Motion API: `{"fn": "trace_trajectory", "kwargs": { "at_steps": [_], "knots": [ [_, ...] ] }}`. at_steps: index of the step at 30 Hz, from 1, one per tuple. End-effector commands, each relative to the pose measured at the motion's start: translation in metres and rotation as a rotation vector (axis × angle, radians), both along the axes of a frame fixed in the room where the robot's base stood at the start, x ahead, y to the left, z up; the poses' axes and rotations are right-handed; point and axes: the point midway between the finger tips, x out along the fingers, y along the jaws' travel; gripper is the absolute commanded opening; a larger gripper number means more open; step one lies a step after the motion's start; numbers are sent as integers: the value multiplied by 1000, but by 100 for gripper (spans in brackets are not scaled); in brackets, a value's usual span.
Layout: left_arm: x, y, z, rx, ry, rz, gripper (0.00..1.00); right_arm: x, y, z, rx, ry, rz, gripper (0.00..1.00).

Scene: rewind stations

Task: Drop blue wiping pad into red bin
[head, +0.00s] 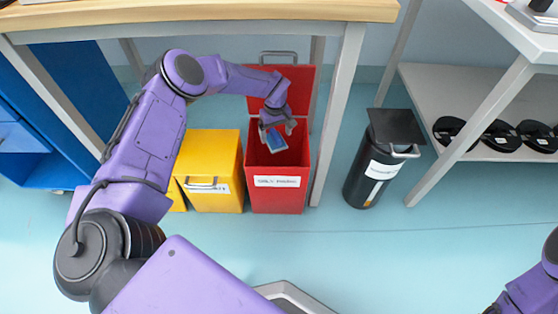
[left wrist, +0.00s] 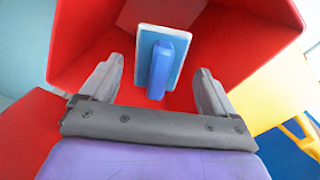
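The red bin (head: 277,200) stands on the floor under the bench, its lid raised at the back and a white label on its front. My left gripper (head: 276,130) is over its mouth, fingers pointing down and spread apart. The blue wiping pad (head: 275,140), a pale blue plate with a darker blue grip, is just beyond the fingertips within the bin's opening. In the left wrist view the pad (left wrist: 160,60) shows between the open fingers, with a gap on both sides. I cannot tell whether it is falling or resting. My right gripper is out of view.
A yellow bin (head: 215,165) stands directly left of the red one. A black canister (head: 368,185) stands to the right, near a shelf with black reels (head: 500,136).

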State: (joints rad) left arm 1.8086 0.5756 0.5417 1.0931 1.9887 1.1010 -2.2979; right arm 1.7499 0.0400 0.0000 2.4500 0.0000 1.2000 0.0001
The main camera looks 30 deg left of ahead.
Motion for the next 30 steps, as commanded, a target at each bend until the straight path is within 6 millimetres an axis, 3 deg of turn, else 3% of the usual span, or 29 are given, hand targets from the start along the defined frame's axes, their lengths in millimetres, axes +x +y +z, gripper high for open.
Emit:
{"fn": "trace_trajectory", "kwargs": {
  "at_steps": [9, 21, 30],
  "knots": [
    [0, 0, 2, 0, 0, -1, 98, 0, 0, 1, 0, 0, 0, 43],
    [0, 0, 70, -1, 1, 0, 98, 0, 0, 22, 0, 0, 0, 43],
    [0, 0, 75, 0, 0, 0, 98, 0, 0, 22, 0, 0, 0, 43]
  ]
}}
